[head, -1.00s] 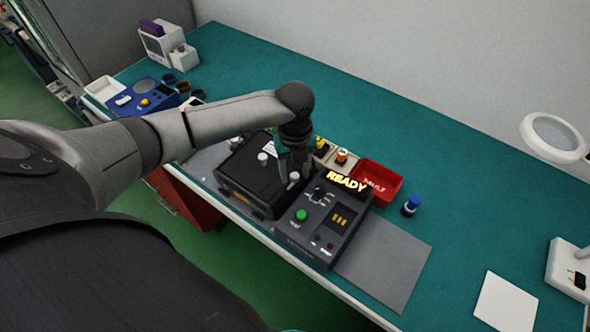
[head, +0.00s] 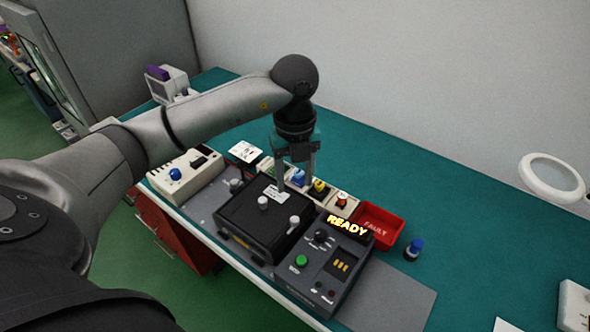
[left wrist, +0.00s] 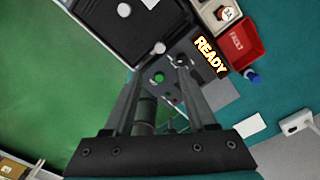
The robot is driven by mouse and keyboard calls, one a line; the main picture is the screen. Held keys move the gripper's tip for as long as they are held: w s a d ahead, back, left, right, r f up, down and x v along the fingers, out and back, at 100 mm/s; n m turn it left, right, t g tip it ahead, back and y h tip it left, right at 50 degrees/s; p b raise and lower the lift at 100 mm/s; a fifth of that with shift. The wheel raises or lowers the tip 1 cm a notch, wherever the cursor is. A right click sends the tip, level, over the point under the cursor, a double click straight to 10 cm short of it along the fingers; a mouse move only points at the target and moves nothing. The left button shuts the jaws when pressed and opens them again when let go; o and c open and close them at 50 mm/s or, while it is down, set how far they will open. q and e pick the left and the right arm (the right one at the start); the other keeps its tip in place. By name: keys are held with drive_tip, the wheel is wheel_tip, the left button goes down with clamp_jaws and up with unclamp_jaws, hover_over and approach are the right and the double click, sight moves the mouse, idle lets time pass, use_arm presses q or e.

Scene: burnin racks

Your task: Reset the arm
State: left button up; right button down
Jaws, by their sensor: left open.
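My left arm comes in from the left in the head view. Its gripper (head: 295,183) points down above the back edge of the black box (head: 240,222) with pale knobs on its lid. The gripper is open and nothing shows between its fingers. In the left wrist view the two fingers (left wrist: 158,85) stand apart, with the tester panel and green floor beyond. The dark tester (head: 325,275) with a lit READY sign and a green button stands right of the box. My right gripper is not in view.
A red FAULT bin (head: 378,226) and a small blue-capped bottle (head: 414,249) are right of the tester. Coloured buttons (head: 319,189) stand behind the box. A white unit with a blue knob (head: 187,177) is on the left. The green bench top (head: 440,200) is clear at the back right.

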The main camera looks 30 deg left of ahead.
use_arm(q)
drive_tip(key=shift+r, duration=1)
